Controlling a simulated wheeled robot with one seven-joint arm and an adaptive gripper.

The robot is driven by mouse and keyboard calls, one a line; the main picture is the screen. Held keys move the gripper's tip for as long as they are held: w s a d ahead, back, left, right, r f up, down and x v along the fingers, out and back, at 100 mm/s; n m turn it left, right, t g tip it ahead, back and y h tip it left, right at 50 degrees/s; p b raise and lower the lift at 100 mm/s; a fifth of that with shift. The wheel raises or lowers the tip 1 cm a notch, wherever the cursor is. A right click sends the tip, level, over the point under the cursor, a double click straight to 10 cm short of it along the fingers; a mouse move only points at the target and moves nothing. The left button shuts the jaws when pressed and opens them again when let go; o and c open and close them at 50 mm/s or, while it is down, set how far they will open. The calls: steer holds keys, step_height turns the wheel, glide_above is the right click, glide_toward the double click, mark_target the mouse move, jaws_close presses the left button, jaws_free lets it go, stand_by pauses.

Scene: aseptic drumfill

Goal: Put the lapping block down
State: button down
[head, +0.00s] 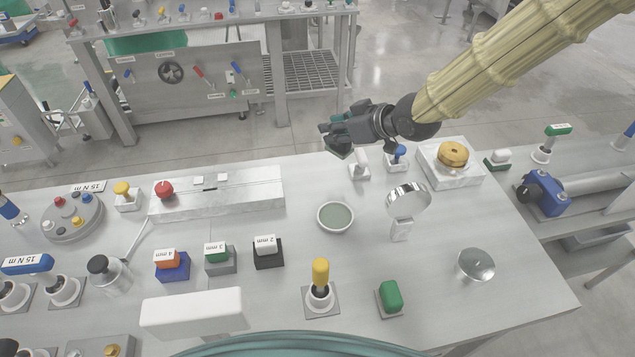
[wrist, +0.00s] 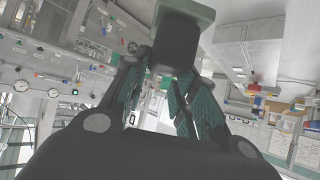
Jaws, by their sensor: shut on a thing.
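My gripper (head: 350,129) is shut on the lapping block (head: 339,153), a dark block with a green-grey face. It holds the block in the air near the far edge of the bench (head: 280,245). In the wrist view the block (wrist: 178,42) shows as a black body with a pale green slab at its upper end. The dark teal fingers of my gripper (wrist: 166,82) show there too; the exact contact is partly hidden. A round, pale-rimmed dish with a grey-green face (head: 336,217) lies on the bench, nearer than the gripper.
A round mirror-like disc on a stand (head: 408,200) rises right of the dish. A gold disc on a white block (head: 453,155) and small blue-topped and white pieces stand near the far edge. Labelled blocks (head: 219,257) and a yellow-handled tool (head: 320,275) are nearer.

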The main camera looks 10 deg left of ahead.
steer(key=a+n+g+b, duration=0.1)
steer(key=a+n, duration=0.1)
steer(key=a, duration=0.4)
steer(key=shift+y, duration=0.4)
step_height(320, 180, down, 9)
steer(key=shift+d+f, duration=0.1)
steer(key=shift+d, duration=0.05)
steer(key=shift+s, duration=0.1)
steer(key=c, duration=1.1)
jaws_free()
steer(key=shift+f, duration=0.1)
steer(key=shift+c, duration=0.2)
